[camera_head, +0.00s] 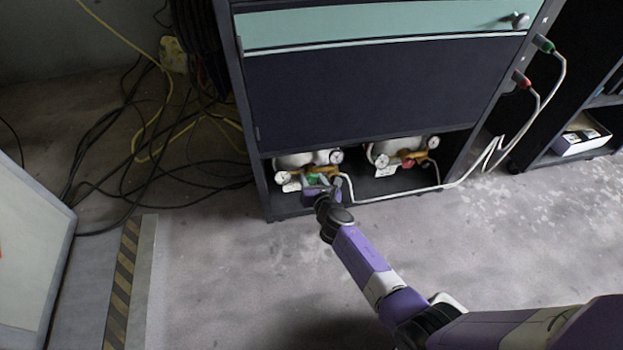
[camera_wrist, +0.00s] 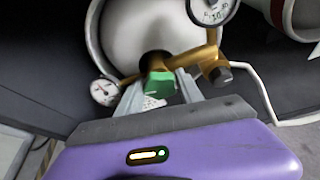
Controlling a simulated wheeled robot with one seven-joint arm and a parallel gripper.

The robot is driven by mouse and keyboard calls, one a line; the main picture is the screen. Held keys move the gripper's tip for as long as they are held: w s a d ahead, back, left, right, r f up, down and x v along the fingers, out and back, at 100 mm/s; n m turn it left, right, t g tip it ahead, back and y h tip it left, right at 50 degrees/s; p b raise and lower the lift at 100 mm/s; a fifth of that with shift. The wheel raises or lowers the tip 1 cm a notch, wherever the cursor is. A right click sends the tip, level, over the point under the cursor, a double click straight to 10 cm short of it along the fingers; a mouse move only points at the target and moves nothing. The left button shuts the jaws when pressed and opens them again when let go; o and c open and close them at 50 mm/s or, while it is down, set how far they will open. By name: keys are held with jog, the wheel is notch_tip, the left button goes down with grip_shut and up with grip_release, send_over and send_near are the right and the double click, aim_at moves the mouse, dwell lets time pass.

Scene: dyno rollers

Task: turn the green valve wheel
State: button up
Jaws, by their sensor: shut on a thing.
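The green valve wheel (camera_wrist: 160,84) sits on a brass fitting in front of a white gas cylinder (camera_wrist: 145,30). In the head view the green wheel (camera_head: 315,180) is on the left cylinder, low in the cabinet, and is partly hidden by my wrist. My gripper (camera_wrist: 158,90) has one finger on each side of the wheel and is shut on it. The head view shows my gripper (camera_head: 322,188) reaching into the bottom shelf from the front. The far side of the wheel is hidden in both views.
Gauges (camera_wrist: 105,92) flank the brass fitting closely. A second cylinder with a red valve wheel (camera_head: 408,163) lies to the right. A white hose (camera_head: 400,196) runs along the shelf front. Black and yellow cables (camera_head: 150,130) cover the floor at left. The floor in front of the cabinet is clear.

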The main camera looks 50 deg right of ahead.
jog(key=shift+d+m+t+y, duration=0.1)
jog(key=shift+m+t+y, duration=0.3)
jog(key=shift+m, duration=0.5)
jog(key=shift+m+t+y, duration=0.3)
jog(key=shift+m, duration=0.1)
jog(key=m+t+y+b, duration=0.1)
jog(key=m, duration=0.2)
jog(key=shift+f, duration=0.15)
jog(key=m+t+b, duration=0.1)
jog(key=m+b, duration=0.1)
jog(key=m, duration=0.1)
jog(key=shift+t+y, duration=0.4)
jog(key=shift+m+t+b, duration=0.3)
jog(key=shift+m+t, duration=0.5)
jog(key=shift+m, duration=0.9)
jog(key=o, duration=1.4)
